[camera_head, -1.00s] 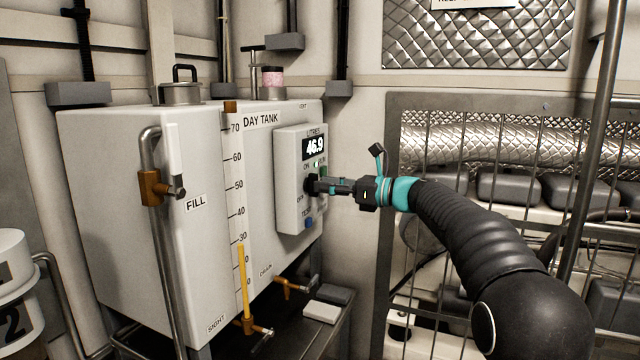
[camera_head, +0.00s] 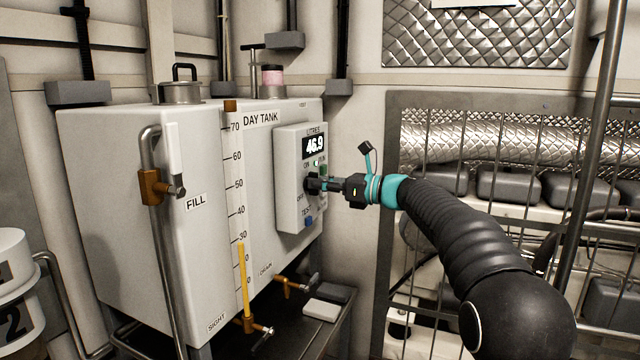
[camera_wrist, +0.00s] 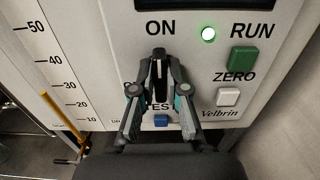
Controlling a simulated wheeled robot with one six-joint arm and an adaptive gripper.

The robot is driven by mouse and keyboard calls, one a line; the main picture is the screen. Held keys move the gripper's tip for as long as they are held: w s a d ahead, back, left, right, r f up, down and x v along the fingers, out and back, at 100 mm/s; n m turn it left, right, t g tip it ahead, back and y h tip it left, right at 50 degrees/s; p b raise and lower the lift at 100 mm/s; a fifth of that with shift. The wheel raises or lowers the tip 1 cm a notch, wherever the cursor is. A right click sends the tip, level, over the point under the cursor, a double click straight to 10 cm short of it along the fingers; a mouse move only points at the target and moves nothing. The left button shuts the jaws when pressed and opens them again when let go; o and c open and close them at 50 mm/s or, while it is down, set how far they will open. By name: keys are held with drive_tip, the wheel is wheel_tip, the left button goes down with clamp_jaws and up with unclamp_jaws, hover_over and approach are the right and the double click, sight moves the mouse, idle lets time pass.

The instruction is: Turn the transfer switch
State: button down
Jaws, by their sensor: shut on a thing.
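The transfer switch is a black knob on the grey control panel (camera_head: 287,205) of the day tank. In the wrist view the knob (camera_wrist: 158,72) points up toward the ON label. My gripper (camera_head: 315,184) is shut on the knob, with a finger on each side in the wrist view (camera_wrist: 159,80). The fingers hide part of the knob and most of the OFF label at its lower left. A lamp (camera_wrist: 208,34) beside RUN glows green. The display (camera_head: 314,146) reads 46.9 litres.
A green button (camera_wrist: 243,59), a white ZERO button (camera_wrist: 228,97) and a blue TEST button (camera_wrist: 161,121) sit close to the fingers. A yellow sight gauge (camera_head: 243,280) stands on the tank front. A caged frame (camera_head: 391,240) is right of the tank.

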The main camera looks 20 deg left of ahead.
drive_tip(key=shift+s+f+n+b, duration=0.15)
drive_tip(key=shift+n+b, duration=1.2)
drive_tip(key=shift+n, duration=1.6)
drive_tip(key=shift+s+f+n+b, duration=0.15)
drive_tip(key=shift+n+b, duration=1.25)
drive_tip(key=shift+n, duration=1.6)
drive_tip(key=shift+f+n+b, duration=0.15)
drive_tip(key=shift+n+b, duration=1.2)
drive_tip(key=shift+n, duration=1.6)
drive_tip(key=c, duration=1.2)
unclamp_jaws()
